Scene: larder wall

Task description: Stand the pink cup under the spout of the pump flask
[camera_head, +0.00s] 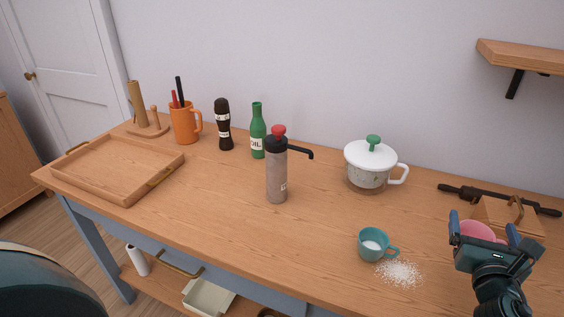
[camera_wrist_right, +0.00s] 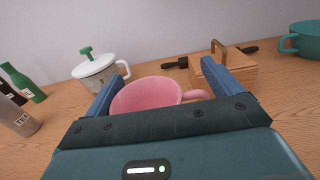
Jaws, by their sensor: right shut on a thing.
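The pink cup (camera_head: 477,230) is at the right of the head view, partly hidden by my right gripper (camera_head: 482,234). In the right wrist view the pink cup (camera_wrist_right: 145,94) sits between the two blue fingers, its handle to the right. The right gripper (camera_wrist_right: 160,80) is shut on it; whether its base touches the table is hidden. The pump flask (camera_head: 277,177) stands upright mid-table, grey with a black top and red knob. Its black spout (camera_head: 301,151) points right, with bare table below it. The flask (camera_wrist_right: 20,121) also shows at the wrist view's left edge. My left gripper is not in view.
A teal cup (camera_head: 370,246) with white contents and spilled white grains (camera_head: 400,273) lie between flask and gripper. A lidded white pot (camera_head: 368,172) stands behind. A wooden box (camera_head: 508,215) is behind the gripper. Green (camera_head: 257,135) and dark (camera_head: 223,128) bottles stand left of the flask.

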